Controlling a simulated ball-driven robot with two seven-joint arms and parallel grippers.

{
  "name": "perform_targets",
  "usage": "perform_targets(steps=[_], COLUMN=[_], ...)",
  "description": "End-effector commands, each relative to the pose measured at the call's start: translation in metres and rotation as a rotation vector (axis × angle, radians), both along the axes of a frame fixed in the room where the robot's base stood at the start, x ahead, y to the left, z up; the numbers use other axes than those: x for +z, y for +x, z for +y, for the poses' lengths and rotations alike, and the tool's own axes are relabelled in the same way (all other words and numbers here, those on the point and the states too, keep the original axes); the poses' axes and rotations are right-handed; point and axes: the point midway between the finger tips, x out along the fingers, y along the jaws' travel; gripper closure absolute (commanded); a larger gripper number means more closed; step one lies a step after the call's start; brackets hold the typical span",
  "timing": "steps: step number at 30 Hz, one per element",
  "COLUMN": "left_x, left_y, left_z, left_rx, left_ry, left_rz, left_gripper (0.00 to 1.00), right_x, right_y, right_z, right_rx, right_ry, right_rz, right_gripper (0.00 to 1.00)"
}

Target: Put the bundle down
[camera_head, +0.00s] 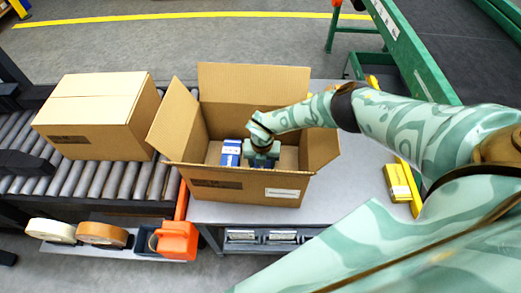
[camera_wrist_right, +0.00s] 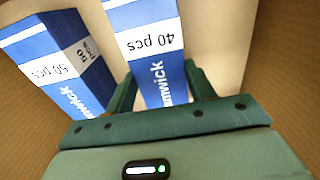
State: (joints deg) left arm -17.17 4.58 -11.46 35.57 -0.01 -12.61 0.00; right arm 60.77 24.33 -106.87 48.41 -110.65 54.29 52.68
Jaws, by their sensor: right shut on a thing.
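The open cardboard box (camera_head: 230,189) stands on a grey table with its flaps spread. My right gripper (camera_head: 262,158) reaches down inside it. In the right wrist view my right gripper (camera_wrist_right: 165,92) is shut on a blue and white bundle (camera_wrist_right: 150,38) marked "40 pcs". A second blue and white bundle (camera_wrist_right: 62,62), marked "50 pcs", is close beside it on the left. In the head view a blue and white bundle (camera_head: 231,153) shows left of the gripper in the box. I cannot tell whether the held bundle touches the box floor. My left gripper is not in view.
A closed cardboard box (camera_head: 95,115) sits on the roller conveyor (camera_head: 120,180) at left. Tape rolls (camera_head: 102,233) and an orange tape dispenser (camera_head: 177,240) are in front. A yellow pack (camera_head: 397,183) lies on the table (camera_head: 350,130) at right. The box's walls and flaps surround my right gripper.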

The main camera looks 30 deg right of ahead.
Motion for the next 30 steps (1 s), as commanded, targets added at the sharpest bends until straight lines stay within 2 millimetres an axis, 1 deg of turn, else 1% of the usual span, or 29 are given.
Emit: perform_targets(steps=[6,10,11,12,13,20,23,26,30], left_x=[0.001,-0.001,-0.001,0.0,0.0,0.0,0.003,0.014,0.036], left_y=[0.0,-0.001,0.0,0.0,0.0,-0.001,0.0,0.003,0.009], left_z=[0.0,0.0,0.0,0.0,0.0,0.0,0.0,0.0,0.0], left_rx=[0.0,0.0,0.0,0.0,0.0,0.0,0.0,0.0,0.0], left_ry=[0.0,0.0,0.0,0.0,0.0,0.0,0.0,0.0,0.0], left_rz=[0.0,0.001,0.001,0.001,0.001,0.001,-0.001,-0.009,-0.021], left_gripper=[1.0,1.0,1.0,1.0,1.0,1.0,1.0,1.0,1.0], right_x=[0.002,-0.002,-0.001,-0.001,-0.001,-0.001,0.005,0.023,0.059], right_y=[0.001,0.001,0.001,0.001,0.001,0.001,0.002,0.002,0.003], right_z=[0.0,0.0,0.0,0.0,0.0,0.0,0.0,-0.001,0.0], right_rx=[0.0,0.0,0.0,0.001,0.001,0.0,0.0,0.0,0.002], right_ry=[0.0,0.0,0.0,0.0,0.0,0.0,0.0,0.0,0.0], right_rz=[-0.004,-0.003,-0.003,-0.003,-0.003,-0.003,-0.004,-0.007,-0.009], right_gripper=[0.76,0.76,0.38,0.26,0.24,0.24,0.24,0.24,0.24])
